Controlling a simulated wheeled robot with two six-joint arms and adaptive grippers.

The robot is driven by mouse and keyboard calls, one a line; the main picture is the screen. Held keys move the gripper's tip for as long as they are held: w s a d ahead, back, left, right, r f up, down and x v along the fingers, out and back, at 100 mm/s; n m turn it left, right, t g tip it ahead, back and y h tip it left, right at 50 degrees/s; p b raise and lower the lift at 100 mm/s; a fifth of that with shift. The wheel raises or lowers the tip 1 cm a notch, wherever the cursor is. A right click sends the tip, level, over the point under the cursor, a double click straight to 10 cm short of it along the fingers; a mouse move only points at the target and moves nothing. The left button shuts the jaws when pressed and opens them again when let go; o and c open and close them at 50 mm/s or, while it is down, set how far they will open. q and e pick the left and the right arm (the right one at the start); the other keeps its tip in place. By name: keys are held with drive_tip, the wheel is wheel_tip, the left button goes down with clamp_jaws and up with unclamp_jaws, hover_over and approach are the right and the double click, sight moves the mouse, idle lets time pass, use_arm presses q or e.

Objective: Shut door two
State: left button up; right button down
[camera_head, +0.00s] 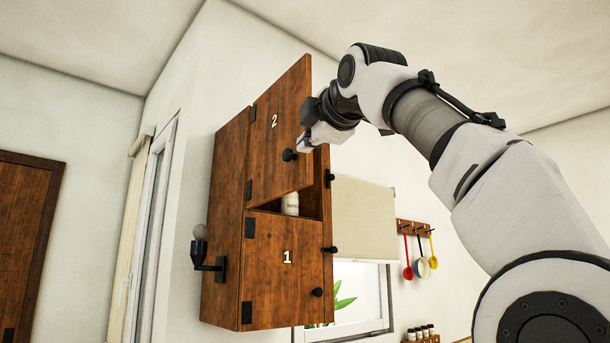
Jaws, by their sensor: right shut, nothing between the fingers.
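Door two (279,135), a brown wooden panel marked "2", stands ajar at the top of the wall cabinet (223,215). Its hinges are on its left side and its black round knob (289,155) is near its lower right corner. Door one (284,270), marked "1", is below it and looks shut or nearly so. My right gripper (304,143) is shut and empty beside the right edge of door two, close to the knob. I cannot tell whether it touches the door. My left gripper is not in view.
A white jar (290,204) stands inside the cabinet, visible below door two. A wall lamp (202,251) sits on the cabinet's left. Right of the cabinet are a blind (364,217) and a rack (413,228) with hanging utensils.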

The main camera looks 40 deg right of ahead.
sight(302, 165)
drive_tip(key=p+x, duration=0.6)
drive_tip(key=x, duration=0.1)
drive_tip(key=p+x, duration=0.3)
drive_tip(key=shift+w+d+r+p, duration=0.2)
drive_tip(key=shift+w+r+p, duration=0.1)
drive_tip(key=shift+w+p, duration=0.1)
drive_tip(key=d, duration=0.2)
drive_tip(key=d+f, duration=0.1)
drive_tip(key=shift+s+d, duration=0.1)
drive_tip(key=shift+d, duration=0.3)
drive_tip(key=shift+a+r, duration=0.1)
drive_tip(key=shift+a, duration=0.1)
